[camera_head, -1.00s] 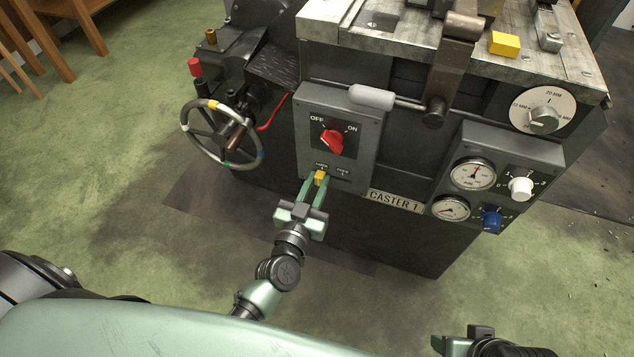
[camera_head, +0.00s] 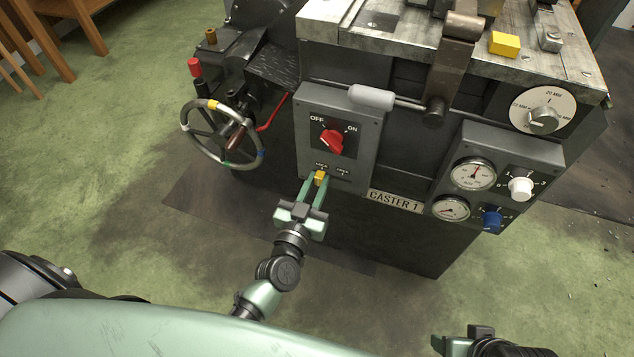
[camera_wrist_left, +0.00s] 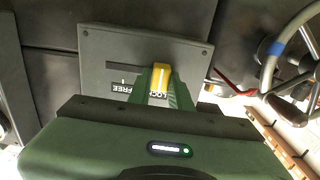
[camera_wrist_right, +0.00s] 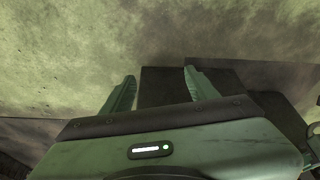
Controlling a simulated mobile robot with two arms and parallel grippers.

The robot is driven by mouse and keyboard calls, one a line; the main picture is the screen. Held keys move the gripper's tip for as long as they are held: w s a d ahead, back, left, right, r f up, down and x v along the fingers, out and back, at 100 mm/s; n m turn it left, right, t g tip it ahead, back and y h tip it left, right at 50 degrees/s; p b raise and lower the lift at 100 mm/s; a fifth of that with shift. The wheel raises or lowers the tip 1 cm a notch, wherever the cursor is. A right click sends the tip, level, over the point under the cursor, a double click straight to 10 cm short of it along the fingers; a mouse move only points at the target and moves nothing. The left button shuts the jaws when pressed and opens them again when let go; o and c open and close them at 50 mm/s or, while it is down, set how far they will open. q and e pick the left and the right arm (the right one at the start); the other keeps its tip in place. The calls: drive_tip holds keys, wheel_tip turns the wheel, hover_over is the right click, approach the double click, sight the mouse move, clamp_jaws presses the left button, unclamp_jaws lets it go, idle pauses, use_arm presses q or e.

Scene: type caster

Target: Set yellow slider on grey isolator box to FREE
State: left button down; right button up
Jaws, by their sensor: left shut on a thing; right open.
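The grey isolator box (camera_head: 364,112) is on the front of the machine, with a red OFF/ON knob (camera_head: 333,141) above a small slot. The yellow slider (camera_head: 319,178) sits at the LOCK end of that slot, and the FREE label (camera_head: 343,171) is to its right. In the left wrist view the yellow slider (camera_wrist_left: 160,78) is beside the upside-down LOCK label, with FREE (camera_wrist_left: 132,88) to the left. My left gripper (camera_head: 317,184) is shut on the slider, a finger on either side. My right gripper (camera_wrist_right: 160,76) is open and empty, low over the floor.
A handwheel (camera_head: 222,134) stands left of the box. A white-gripped lever (camera_head: 372,96) projects near the box's upper right corner. A panel with gauges and knobs (camera_head: 510,150) is to the right, past the CASTER 1 plate (camera_head: 396,201). The floor in front is clear.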

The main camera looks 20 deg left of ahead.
sight(344, 178)
drive_tip(key=shift+r, duration=0.1)
use_arm(q)
drive_tip(key=d+p, duration=0.2)
drive_tip(key=d, duration=0.1)
drive_tip(key=shift+r, duration=0.2)
drive_tip(key=shift+s+d+f, duration=0.1)
drive_tip(key=shift+d+f, duration=0.1)
drive_tip(key=shift+d, duration=1.05)
use_arm(e)
drive_tip(key=shift+x, duration=1.25)
drive_tip(key=shift+w+a, duration=0.15)
drive_tip(key=shift+a, duration=0.05)
use_arm(q)
drive_tip(key=c, duration=1.3)
unclamp_jaws()
drive_tip(key=shift+d, duration=0.1)
use_arm(e)
drive_tip(key=shift+d, duration=0.1)
use_arm(q)
drive_tip(key=shift+s+p, duration=0.1)
drive_tip(key=shift+p, duration=0.2)
use_arm(e)
drive_tip(key=shift+r, duration=0.1)
